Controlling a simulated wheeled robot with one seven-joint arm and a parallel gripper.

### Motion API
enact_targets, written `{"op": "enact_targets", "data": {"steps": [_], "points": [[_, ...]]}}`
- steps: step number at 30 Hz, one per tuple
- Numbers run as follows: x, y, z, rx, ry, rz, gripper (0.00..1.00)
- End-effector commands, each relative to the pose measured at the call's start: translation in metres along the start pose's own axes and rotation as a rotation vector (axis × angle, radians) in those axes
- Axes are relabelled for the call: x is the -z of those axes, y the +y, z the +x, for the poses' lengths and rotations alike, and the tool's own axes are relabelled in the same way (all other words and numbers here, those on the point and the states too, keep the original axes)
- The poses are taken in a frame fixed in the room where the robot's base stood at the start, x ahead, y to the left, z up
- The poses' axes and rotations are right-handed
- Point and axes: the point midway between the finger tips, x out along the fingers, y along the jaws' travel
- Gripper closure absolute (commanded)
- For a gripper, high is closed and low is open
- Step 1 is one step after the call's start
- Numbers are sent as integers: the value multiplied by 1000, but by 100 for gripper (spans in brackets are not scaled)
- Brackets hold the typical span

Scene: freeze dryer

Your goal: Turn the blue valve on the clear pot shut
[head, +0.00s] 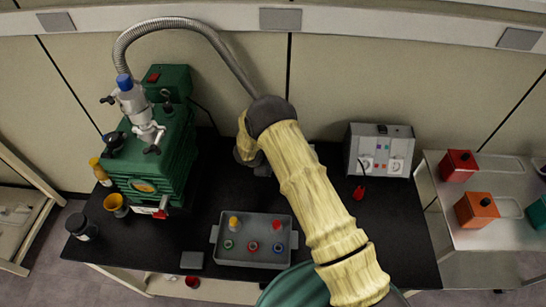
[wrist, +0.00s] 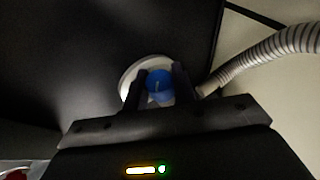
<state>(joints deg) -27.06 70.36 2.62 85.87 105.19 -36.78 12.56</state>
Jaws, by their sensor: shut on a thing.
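In the wrist view, the blue valve (wrist: 157,88) is a small round knob with a pale line on its top. It sits between the two dark fingers of my gripper (wrist: 161,74), which is shut on it. A pale round surface (wrist: 131,80), seemingly the pot's top, shows behind and left of the fingers. In the head view my yellow-sleeved arm reaches to the back middle of the bench and hides the gripper, the valve and most of the pot. How far the valve is turned cannot be told.
A ribbed metal hose (head: 190,24) arches from the green pump (head: 155,160) to behind my arm; it passes right of the gripper in the wrist view. A grey tray (head: 252,262) with coloured pieces stands in front. A grey control box (head: 379,150) stands right.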

Motion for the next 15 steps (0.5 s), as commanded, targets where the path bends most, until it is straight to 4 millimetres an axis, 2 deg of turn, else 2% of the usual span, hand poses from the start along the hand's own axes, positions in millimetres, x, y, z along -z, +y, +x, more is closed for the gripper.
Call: {"op": "enact_targets", "data": {"steps": [15], "points": [[-1,0,5,-349,-2,-132,96]]}}
